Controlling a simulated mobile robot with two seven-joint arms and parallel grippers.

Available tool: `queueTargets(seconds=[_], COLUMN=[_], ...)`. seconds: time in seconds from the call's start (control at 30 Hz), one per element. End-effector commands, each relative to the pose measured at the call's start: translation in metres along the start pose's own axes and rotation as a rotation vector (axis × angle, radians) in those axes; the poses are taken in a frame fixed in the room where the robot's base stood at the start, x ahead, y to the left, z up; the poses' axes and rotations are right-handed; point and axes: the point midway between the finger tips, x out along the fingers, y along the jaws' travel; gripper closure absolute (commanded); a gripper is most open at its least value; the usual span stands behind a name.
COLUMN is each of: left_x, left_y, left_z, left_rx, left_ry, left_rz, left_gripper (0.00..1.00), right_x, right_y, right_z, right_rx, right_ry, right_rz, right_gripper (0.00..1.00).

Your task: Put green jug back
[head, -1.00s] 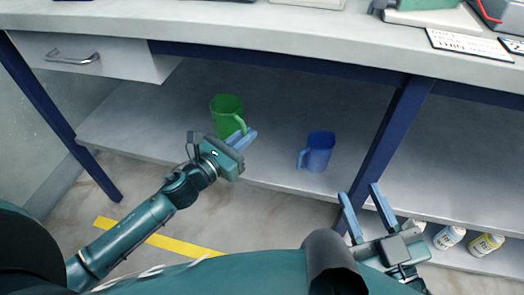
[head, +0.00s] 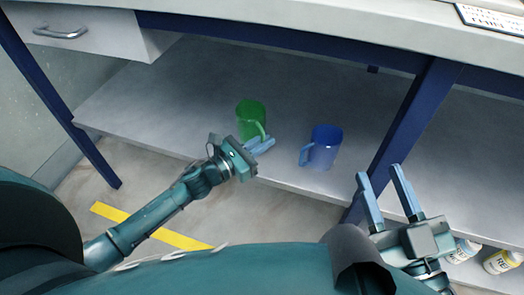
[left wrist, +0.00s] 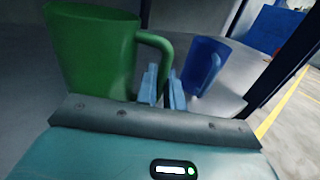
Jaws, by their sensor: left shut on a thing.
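The green jug (head: 250,117) is upright at the lower shelf under the bench, left of the blue jug (head: 323,147). My left gripper (head: 264,146) is shut on the green jug's handle. In the left wrist view the green jug (left wrist: 92,50) has its handle between the fingers (left wrist: 165,90). Whether its base touches the shelf is hard to tell. The blue jug also shows in the left wrist view (left wrist: 204,66), apart from the fingers. My right gripper (head: 383,188) is open and empty, in front of the shelf near the blue table leg.
The lower shelf (head: 180,90) has free room left of and behind the jugs. A blue leg (head: 405,135) stands right of the blue jug. A drawer (head: 85,35) hangs at upper left. Bottles (head: 500,260) stand low at the right. The benchtop (head: 330,22) overhangs the shelf.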

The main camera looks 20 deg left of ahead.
Motion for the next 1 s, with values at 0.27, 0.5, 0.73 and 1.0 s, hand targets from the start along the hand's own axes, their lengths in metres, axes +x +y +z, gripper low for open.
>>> queueTargets(seconds=[0.27,0.5,0.73,1.0], left_x=[0.0,0.0,0.0,0.0], left_y=[0.0,-0.001,-0.001,-0.001], left_z=[-0.022,-0.026,-0.026,-0.026], left_rx=[0.0,0.0,-0.001,-0.001], left_ry=[-0.001,-0.001,0.001,0.001], left_rz=[0.0,0.0,0.0,0.0], left_gripper=[1.0,1.0,0.76,0.69], right_x=[0.009,0.01,0.011,0.011], right_y=[0.006,0.007,0.008,0.008], right_z=[-0.015,-0.016,-0.018,-0.018], right_rx=[-0.069,-0.08,-0.086,-0.086], right_ry=[0.107,0.124,0.132,0.132], right_rz=[-0.011,-0.012,-0.013,-0.013], right_gripper=[0.63,0.63,0.63,0.63])
